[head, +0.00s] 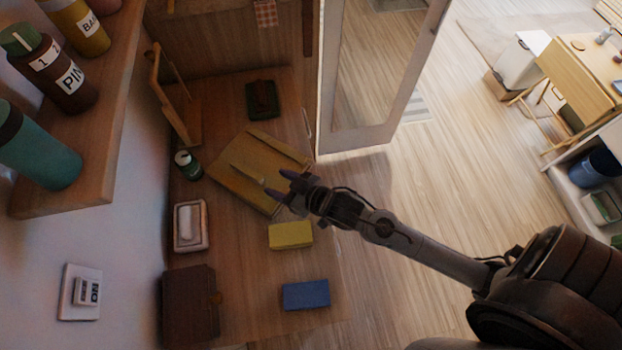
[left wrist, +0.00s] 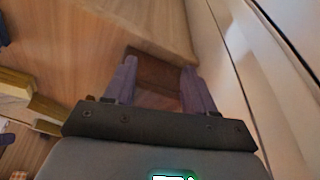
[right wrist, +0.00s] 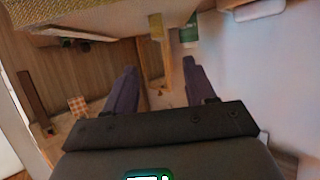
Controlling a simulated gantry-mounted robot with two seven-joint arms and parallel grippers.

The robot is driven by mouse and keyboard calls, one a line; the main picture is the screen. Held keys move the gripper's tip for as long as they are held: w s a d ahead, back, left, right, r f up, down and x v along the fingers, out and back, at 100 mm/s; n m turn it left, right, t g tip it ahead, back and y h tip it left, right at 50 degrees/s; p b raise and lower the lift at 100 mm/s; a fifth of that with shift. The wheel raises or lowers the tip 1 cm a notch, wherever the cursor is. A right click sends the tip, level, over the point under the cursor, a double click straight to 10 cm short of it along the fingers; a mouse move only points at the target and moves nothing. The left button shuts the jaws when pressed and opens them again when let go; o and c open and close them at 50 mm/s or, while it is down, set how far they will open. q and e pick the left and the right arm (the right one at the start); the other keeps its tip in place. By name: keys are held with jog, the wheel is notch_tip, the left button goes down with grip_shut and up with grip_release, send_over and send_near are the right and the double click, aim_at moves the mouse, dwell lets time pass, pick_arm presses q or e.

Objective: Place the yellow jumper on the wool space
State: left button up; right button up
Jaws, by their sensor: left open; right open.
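A yellow folded block that looks like the jumper (head: 290,235) lies on the brown wooden surface in the head view. My right gripper (head: 275,184) is open above the right edge of a mustard-coloured divided tray or panel (head: 240,178), beyond the yellow block and apart from it. In the right wrist view the open fingers (right wrist: 157,68) have nothing clearly between them; a yellow textured thing (right wrist: 45,18) is close at upper left, but I cannot tell what it is. No label marks the wool space. My left gripper (left wrist: 159,66) is open in its wrist view and hidden from the head view.
A blue folded block (head: 306,295), a brown case (head: 190,305), a small white-lidded bottle (head: 187,165) and a framed white dish (head: 190,226) lie around. A dark green item (head: 262,99) is at the back. A bottle shelf (head: 70,165) overhangs left; a white-framed door (head: 370,135) stands right.

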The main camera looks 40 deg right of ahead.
jog(key=s+f+g, duration=0.1)
jog(key=s, duration=0.1)
jog(key=s+d+f+g+h, duration=0.1)
jog(key=s, duration=0.2)
jog(key=s+d+f+m+g+h, duration=0.1)
jog(key=s+g, duration=0.1)
jog(key=shift+s, duration=0.15)
jog(key=s+d+f+g+h, duration=0.1)
jog(key=s+g, duration=0.4)
jog(key=s, duration=0.6)
jog(key=shift+s+d, duration=0.2)
jog(key=shift+d, duration=0.2)
jog(key=shift+f, duration=0.1)
